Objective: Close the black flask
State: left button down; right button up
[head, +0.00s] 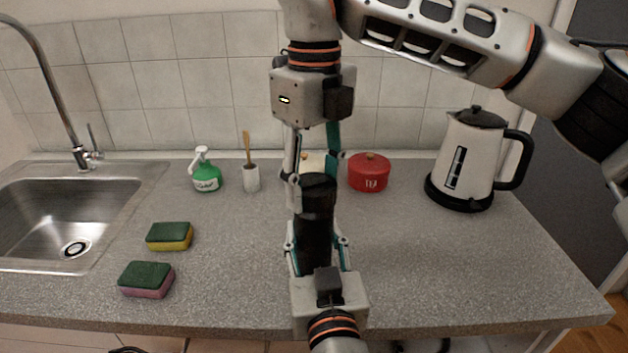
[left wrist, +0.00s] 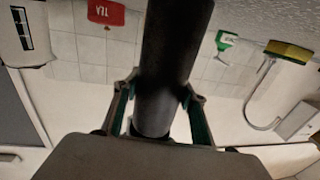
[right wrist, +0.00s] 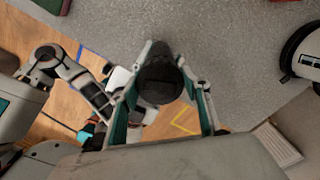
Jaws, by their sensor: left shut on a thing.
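The black flask (head: 316,240) is upright over the middle of the counter; its dark body also shows in the left wrist view (left wrist: 170,60). My left gripper (head: 317,243) comes from the front and is shut on the body, one finger on each side. The black cap (head: 318,190) is at the top of the flask, in line with the body; I cannot tell whether it is fully seated. My right gripper (head: 314,178) points down from above, its fingers on both sides of the cap. In the right wrist view the cap's round top (right wrist: 160,82) sits between the fingertips, which appear to touch it.
A sink (head: 70,215) is at the left, with two sponges (head: 169,236) (head: 146,279) beside it. A green soap bottle (head: 206,172), a brush holder (head: 251,178) and a red tea tin (head: 369,172) stand at the back. A kettle (head: 472,160) is at the right. The front right counter is clear.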

jog(key=o, duration=1.3)
notch_tip(320, 180, up, 12)
pick_arm(q)
jog(key=c, duration=1.1)
grip_release()
jog(key=s, duration=0.4)
jog(key=s+d, duration=0.1)
jog(key=s, duration=0.7)
jog(key=shift+d, duration=0.35)
